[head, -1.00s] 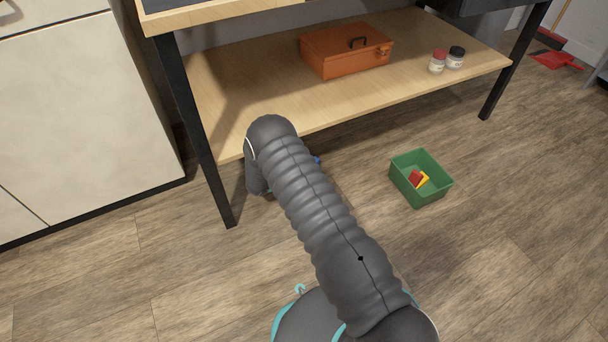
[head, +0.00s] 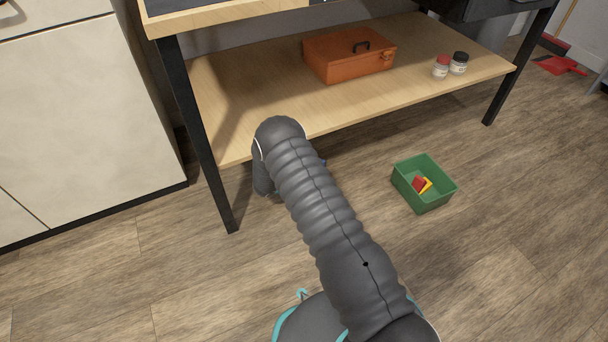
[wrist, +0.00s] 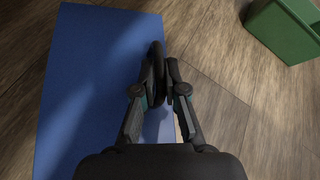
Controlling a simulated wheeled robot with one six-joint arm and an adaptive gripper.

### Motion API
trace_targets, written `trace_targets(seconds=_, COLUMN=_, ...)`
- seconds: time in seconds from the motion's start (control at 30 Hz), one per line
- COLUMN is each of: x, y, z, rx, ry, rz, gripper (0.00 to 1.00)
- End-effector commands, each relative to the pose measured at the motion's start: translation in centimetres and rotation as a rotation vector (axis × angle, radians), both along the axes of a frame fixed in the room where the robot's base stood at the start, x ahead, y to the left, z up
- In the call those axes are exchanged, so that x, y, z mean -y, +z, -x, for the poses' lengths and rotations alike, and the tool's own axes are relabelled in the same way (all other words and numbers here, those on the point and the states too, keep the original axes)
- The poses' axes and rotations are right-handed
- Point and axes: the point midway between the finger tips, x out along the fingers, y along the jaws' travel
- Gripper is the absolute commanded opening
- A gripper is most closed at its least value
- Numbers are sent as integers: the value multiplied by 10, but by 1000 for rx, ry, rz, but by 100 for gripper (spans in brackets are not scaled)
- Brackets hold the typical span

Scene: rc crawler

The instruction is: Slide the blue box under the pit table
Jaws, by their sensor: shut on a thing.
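The blue box (wrist: 85,85) fills much of the left of the wrist view as a broad, flat blue surface. In the head view my arm hides the gripper and nearly all of the box; only a small blue bit (head: 323,162) shows beside the arm. The pit table has a wooden lower shelf (head: 235,105) and black legs (head: 200,140). My arm reaches to the shelf's front edge, near the left leg.
A green bin (head: 424,197) with red and yellow pieces stands on the floor to the right; it also shows in the wrist view (wrist: 285,30). An orange toolbox (head: 345,58) and two jars (head: 450,66) sit on the shelf. A pale cabinet (head: 85,120) stands at left.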

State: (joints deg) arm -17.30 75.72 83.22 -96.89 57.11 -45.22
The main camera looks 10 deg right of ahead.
Motion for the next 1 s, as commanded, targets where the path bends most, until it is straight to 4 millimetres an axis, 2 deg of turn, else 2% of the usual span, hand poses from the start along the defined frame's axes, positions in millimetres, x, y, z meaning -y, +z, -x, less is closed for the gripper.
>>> trace_targets(seconds=0.23, x=1, y=-1, z=1, rx=-3, ry=0, rz=0, gripper=0)
trace_targets(seconds=0.3, x=1, y=-1, z=1, rx=-3, ry=0, rz=0, gripper=23)
trace_targets(seconds=0.37, x=1, y=-1, z=1, rx=-3, ry=0, rz=0, gripper=38)
trace_targets(seconds=0.4, x=1, y=-1, z=1, rx=-3, ry=0, rz=0, gripper=40)
trace_targets(seconds=0.83, x=-3, y=1, z=3, rx=-3, ry=1, rz=-1, gripper=40)
trace_targets(seconds=1.0, x=-20, y=13, z=14, rx=-2, ry=4, rz=0, gripper=40)
